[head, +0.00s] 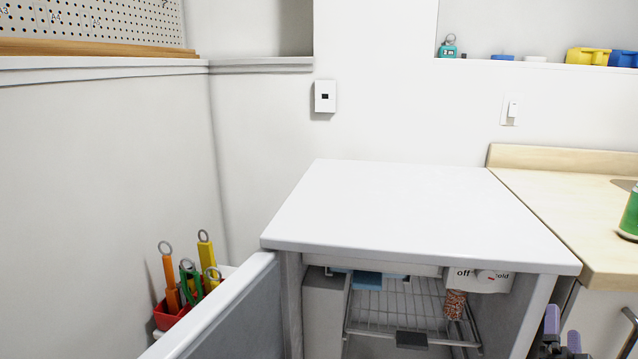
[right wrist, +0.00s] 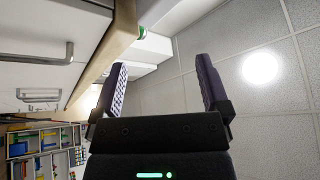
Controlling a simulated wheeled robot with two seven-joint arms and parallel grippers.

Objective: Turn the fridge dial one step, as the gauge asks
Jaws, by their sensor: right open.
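The fridge (head: 420,215) stands in the middle of the head view with its door (head: 235,315) open to the left. The dial (head: 486,276) is a pale knob with a small red mark, on a white panel under the fridge top at the right. "Off" is printed left of it and "cold" right of it. I cannot read a gauge clearly in these frames. My right gripper (head: 564,335) is low at the right edge of the fridge, outside it and apart from the dial. It also shows in the right wrist view (right wrist: 158,90), open and empty. My left gripper is out of view.
Inside the fridge are a wire shelf (head: 385,314) and a jar of reddish bits (head: 455,303). A wooden counter (head: 560,205) with a green can (head: 630,215) adjoins on the right. A red holder (head: 168,316) with tools stands at the left behind the door.

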